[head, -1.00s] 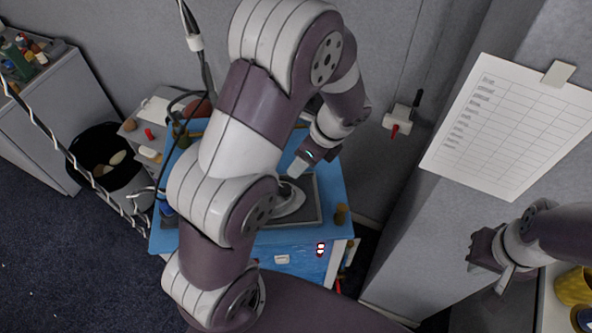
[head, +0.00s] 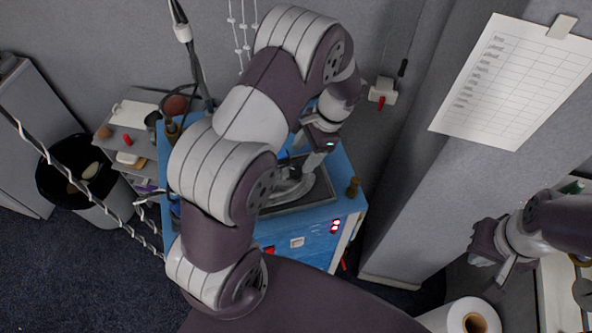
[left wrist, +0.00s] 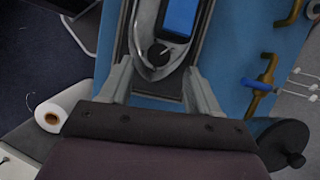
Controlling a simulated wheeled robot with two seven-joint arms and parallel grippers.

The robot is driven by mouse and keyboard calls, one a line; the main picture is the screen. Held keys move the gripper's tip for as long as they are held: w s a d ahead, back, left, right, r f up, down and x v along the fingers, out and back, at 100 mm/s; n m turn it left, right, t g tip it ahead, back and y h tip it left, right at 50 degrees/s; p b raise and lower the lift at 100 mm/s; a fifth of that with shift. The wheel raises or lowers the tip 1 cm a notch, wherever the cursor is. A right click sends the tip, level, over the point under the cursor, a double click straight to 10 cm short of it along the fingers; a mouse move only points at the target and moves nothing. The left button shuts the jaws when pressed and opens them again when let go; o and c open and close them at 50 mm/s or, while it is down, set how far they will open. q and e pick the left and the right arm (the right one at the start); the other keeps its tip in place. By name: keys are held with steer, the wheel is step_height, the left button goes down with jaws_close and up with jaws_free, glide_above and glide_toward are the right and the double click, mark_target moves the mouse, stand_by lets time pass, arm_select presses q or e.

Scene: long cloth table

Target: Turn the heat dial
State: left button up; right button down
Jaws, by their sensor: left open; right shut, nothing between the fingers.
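In the left wrist view, a dark round dial (left wrist: 158,53) with a small pale mark sits on a grey metal iron-like device (left wrist: 143,30), near its rounded end. A blue panel (left wrist: 180,16) lies just beyond the dial. My left gripper (left wrist: 160,88) is open, its fingers spread on either side of the device's end, with the dial ahead between them and apart from both. In the head view my left gripper (head: 318,148) is above the device (head: 290,186), and the dial cannot be made out. My right gripper (head: 488,262) is shut and empty, far to the right.
The device rests on a dark tray (head: 322,193) on a blue cabinet (head: 345,175). A small brown bottle (head: 353,187) stands at the cabinet's right edge. A grey shelf (head: 125,140) and a bin (head: 100,208) are to the left. A white roll (head: 470,318) is at lower right.

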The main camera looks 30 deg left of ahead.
mark_target(297, 170)
arm_select(q)
steer(key=x, duration=0.1)
steer(key=p+x, duration=0.2)
steer(key=x, duration=0.1)
steer(key=shift+w+d+f, duration=0.1)
steer(key=shift+w+d, duration=0.1)
steer(key=shift+d, duration=0.1)
steer(key=shift+f, duration=0.4)
steer(key=shift+a+f, duration=0.1)
steer(key=shift+f, duration=0.1)
steer(key=shift+s+a, duration=0.25)
steer(key=shift+s, duration=0.1)
steer(key=shift+w+d+f, duration=0.1)
steer(key=shift+w, duration=0.05)
steer(key=c, duration=1)
steer(key=shift+f+m+t+b, duration=0.2)
steer(key=shift+m+t+b, duration=0.35)
steer(key=shift+m, duration=0.55)
steer(key=shift+c, duration=0.2)
steer(key=shift+m+y, duration=0.4)
steer(key=shift+m, duration=0.3)
steer(key=shift+r+m, duration=0.2)
steer(key=shift+m, duration=0.1)
arm_select(e)
steer(key=shift+w+d+r, duration=0.15)
steer(key=shift+w+r, duration=0.1)
steer(key=shift+r, duration=0.2)
steer(key=shift+w+d+r, duration=0.15)
steer(key=shift+w+r, duration=0.05)
steer(key=shift+r, duration=0.25)
